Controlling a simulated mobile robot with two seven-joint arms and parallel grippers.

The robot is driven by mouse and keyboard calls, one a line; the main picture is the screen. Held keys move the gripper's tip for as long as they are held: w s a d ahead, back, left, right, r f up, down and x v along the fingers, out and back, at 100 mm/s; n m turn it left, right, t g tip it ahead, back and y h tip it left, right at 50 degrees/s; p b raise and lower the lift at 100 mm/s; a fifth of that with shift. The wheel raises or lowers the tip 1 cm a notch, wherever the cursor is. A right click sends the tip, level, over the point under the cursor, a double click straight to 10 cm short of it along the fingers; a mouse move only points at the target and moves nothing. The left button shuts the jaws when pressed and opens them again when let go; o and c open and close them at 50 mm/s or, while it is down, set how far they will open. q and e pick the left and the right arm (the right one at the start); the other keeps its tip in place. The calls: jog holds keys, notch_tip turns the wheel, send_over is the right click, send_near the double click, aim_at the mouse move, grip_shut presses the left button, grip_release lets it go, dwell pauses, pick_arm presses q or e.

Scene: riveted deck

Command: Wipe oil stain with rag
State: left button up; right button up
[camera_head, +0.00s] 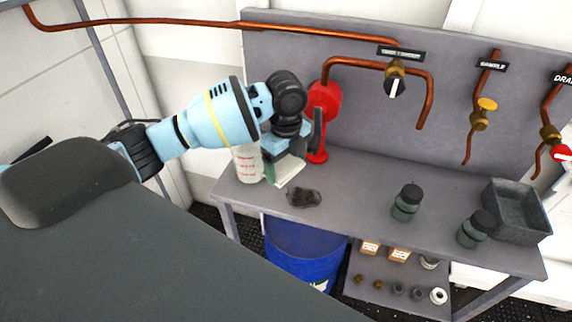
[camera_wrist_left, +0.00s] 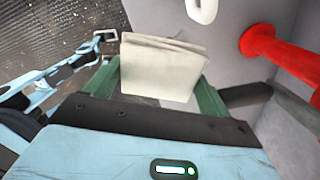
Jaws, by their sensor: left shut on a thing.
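My left gripper (camera_head: 284,160) reaches down over the left end of the grey workbench (camera_head: 352,188). It is shut on a folded off-white rag (camera_wrist_left: 160,66), held between its green fingers in the left wrist view. In the head view the rag (camera_head: 290,173) shows partly below the gripper. The dark oil stain (camera_head: 304,197) lies on the bench top near the front edge, just in front and to the right of the rag. Rag and stain appear apart. Whether the rag touches the bench is unclear. My right gripper is not in view.
A white container with red markings (camera_head: 245,163) stands left of the gripper. A red fixture (camera_head: 323,100) is close behind it. Dark-capped jars (camera_head: 405,204) and a grey bin (camera_head: 519,212) are to the right. A blue drum (camera_head: 300,250) is below. The bench middle is clear.

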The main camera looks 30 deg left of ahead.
pick_arm(q)
jog(key=n, duration=0.1)
jog(key=s+d+n, duration=0.1)
jog(key=shift+d+r+n, duration=0.1)
jog(key=shift+r+n, duration=0.1)
jog(key=shift+n, duration=0.2)
jog(key=s+d+r+n, duration=0.1)
jog(key=s+n, duration=0.3)
jog(key=n, duration=0.5)
jog(key=s+d+r+n, duration=0.1)
jog(key=s+d+n, duration=0.3)
jog(key=n, duration=0.5)
jog(key=shift+d+r, duration=0.15)
jog(key=shift+r, duration=0.05)
